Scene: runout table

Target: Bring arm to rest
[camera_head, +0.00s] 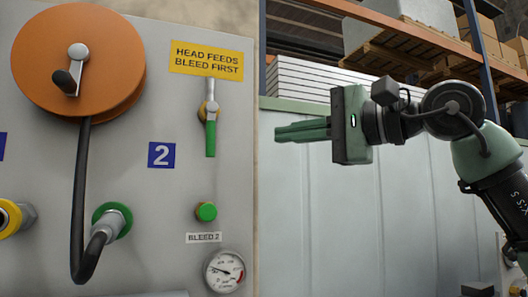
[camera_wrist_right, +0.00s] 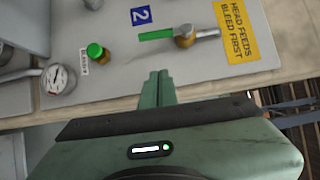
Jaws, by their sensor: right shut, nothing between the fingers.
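My right gripper (camera_head: 280,132) is at the end of the arm that comes in from the right in the head view. Its green fingers are together, with nothing between them, and point left towards the grey panel (camera_head: 170,190). In the wrist view the shut fingers (camera_wrist_right: 158,80) show at the middle, in front of the panel's edge. They look apart from the green-handled valve (camera_head: 210,130), which also shows in the wrist view (camera_wrist_right: 160,34). My left gripper is not in either view.
The panel carries an orange reel (camera_head: 110,75) with a black hose (camera_head: 82,200), a green button (camera_head: 206,211), a gauge (camera_head: 224,270) and a yellow sign (camera_head: 206,58). Behind my right arm are a pale cabinet (camera_head: 320,210) and shelves with pallets (camera_head: 400,45).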

